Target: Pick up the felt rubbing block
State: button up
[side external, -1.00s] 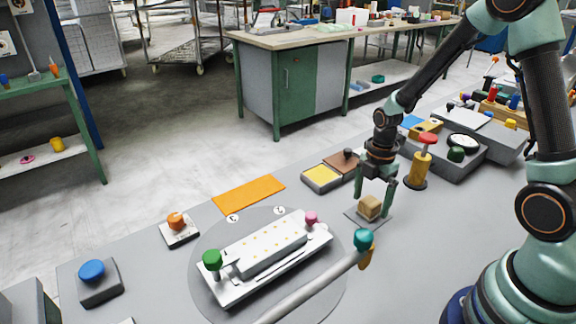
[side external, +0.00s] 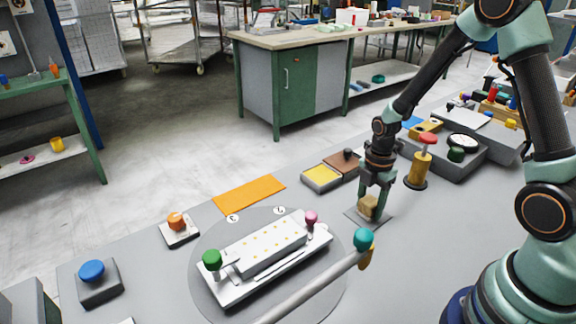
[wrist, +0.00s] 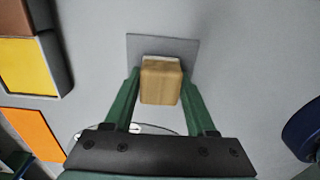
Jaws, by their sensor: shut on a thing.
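The felt rubbing block (side external: 368,206) is a small tan wooden block with a pale layer at one end. It sits at a thin grey square plate (side external: 382,221) on the table. My gripper (side external: 375,208) points down and is shut on the block, one green finger on each side. In the wrist view the block (wrist: 161,82) lies between the two fingers of my gripper (wrist: 161,88), with the grey plate (wrist: 185,48) behind it. I cannot tell whether the block is lifted off the plate.
A yellow pad tray (side external: 322,177) and brown pad lie left of the gripper. A yellow post with a red top (side external: 425,150) stands close right. A white fixture (side external: 265,255) on a round disc and a teal-knobbed lever (side external: 364,240) are at the front.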

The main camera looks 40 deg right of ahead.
aim_at(371, 200)
notch_tip(371, 200, up, 20)
dwell(0.5)
jog(key=o, duration=0.7)
jog(key=c, duration=0.5)
